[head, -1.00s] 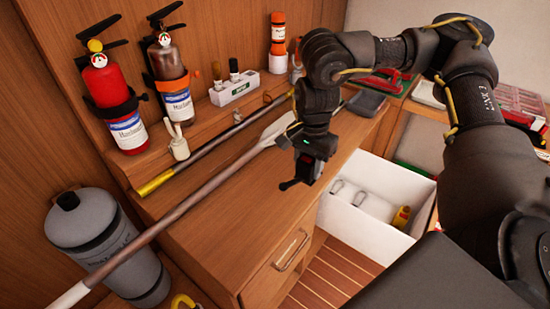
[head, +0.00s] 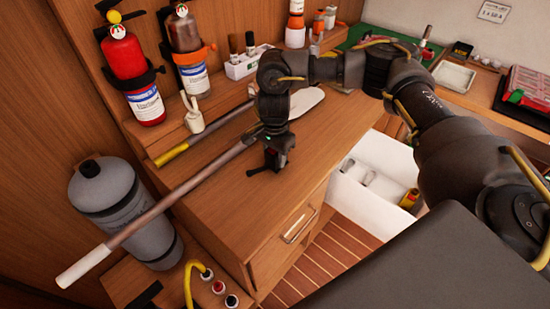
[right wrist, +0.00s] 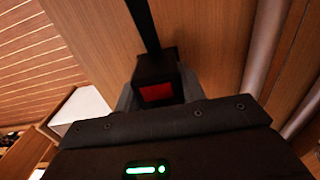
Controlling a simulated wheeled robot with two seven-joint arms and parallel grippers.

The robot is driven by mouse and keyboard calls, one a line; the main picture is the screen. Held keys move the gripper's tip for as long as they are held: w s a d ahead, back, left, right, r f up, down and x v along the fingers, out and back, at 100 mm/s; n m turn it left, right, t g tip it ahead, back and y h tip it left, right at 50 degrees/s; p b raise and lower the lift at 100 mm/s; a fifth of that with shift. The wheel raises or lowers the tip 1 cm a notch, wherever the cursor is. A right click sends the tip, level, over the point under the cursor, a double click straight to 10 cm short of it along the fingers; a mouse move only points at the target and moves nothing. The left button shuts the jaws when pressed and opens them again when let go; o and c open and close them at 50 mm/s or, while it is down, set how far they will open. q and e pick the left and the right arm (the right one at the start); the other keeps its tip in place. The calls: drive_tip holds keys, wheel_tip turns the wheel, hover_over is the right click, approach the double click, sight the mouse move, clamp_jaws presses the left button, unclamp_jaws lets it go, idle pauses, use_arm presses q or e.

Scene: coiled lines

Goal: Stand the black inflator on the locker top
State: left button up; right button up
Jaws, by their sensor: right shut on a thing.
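My right gripper (head: 277,148) is shut on the black inflator (head: 272,161), over the front part of the wooden locker top (head: 225,205). A thin dark part of the inflator points left. In the right wrist view, the black inflator (right wrist: 152,70), with a red patch, sits between the fingers of my right gripper (right wrist: 157,94), and a thin black part reaches away from it. I cannot tell whether its foot touches the wood. My left gripper is not in view.
A long oar (head: 185,187) and a yellow-ended pole (head: 172,155) lie across the locker top behind the gripper. Fire extinguishers (head: 130,75) hang on the wall. A grey canister (head: 125,205) stands left. An open white drawer (head: 375,190) lies right. The front locker top is clear.

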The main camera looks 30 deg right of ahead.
drive_tip(key=shift+d+f, duration=0.1)
drive_tip(key=shift+f, duration=0.85)
drive_tip(key=shift+f, duration=0.25)
drive_tip(key=o, duration=1.1)
drive_tip(key=shift+r, duration=0.1)
drive_tip(key=shift+r, duration=0.4)
wheel_tip(320, 180, up, 12)
drive_tip(key=shift+f+b, duration=0.2)
drive_tip(key=shift+b, duration=0.35)
